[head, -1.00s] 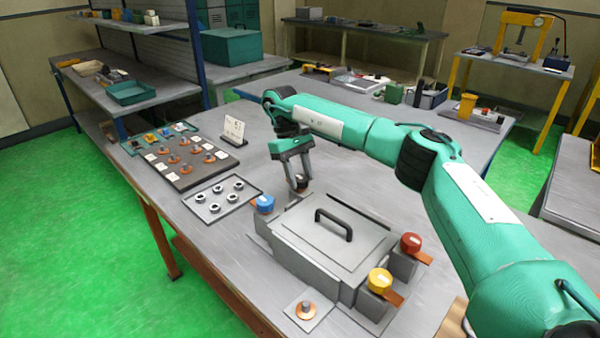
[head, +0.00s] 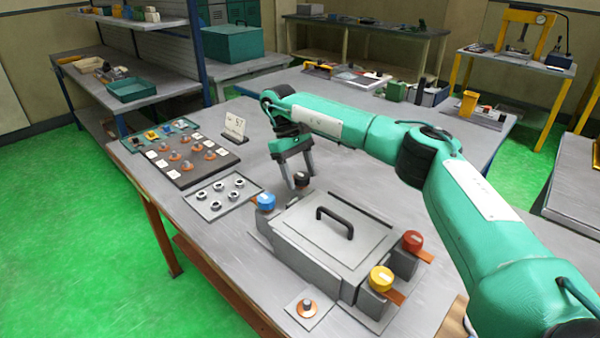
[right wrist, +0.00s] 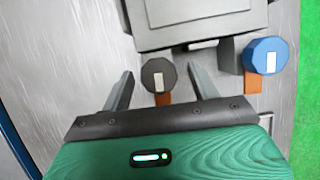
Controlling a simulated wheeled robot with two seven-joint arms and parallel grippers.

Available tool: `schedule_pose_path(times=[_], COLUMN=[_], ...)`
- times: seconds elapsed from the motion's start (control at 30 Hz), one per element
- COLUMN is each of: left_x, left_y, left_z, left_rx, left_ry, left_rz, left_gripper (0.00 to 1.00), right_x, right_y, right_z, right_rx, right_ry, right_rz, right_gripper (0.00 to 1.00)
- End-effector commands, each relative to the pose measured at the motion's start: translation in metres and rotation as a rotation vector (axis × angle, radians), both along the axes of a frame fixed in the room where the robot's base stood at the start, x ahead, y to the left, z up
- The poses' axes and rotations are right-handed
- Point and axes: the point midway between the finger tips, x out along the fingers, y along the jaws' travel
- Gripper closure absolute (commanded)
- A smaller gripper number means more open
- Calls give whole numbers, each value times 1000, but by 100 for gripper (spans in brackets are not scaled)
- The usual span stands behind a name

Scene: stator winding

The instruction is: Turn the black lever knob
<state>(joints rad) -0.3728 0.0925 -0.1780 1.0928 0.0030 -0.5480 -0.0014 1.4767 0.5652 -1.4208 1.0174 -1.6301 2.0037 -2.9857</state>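The black lever knob (head: 302,179) stands at the back corner of the grey lidded box (head: 330,235). In the right wrist view the black knob (right wrist: 158,75) has a white mark and an orange lever under it. My right gripper (head: 298,184) points down at the knob. In the right wrist view its fingers (right wrist: 158,88) are spread, one on each side of the knob, with a gap on both sides. The gripper is open and empty. My left gripper is not in view.
A blue knob (head: 266,201) stands beside the black one, also in the right wrist view (right wrist: 265,56). Red (head: 412,240) and yellow (head: 381,278) knobs stand on the box's right side. A tray of rings (head: 220,197) lies to the left. A small card (head: 235,123) stands behind.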

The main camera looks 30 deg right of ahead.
Motion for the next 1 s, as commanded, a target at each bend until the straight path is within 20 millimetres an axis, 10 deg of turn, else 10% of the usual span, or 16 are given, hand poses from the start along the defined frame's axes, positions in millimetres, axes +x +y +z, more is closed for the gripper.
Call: schedule_pose_path(times=[0.37,1.0], left_x=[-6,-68], left_y=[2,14], left_z=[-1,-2], left_rx=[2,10], left_ry=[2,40], left_rz=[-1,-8], left_gripper=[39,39], right_x=[1,1], right_y=[-1,0], right_z=[29,163], right_rx=[-2,0], right_ry=[-5,0], right_rz=[-2,-1], right_gripper=[38,38])
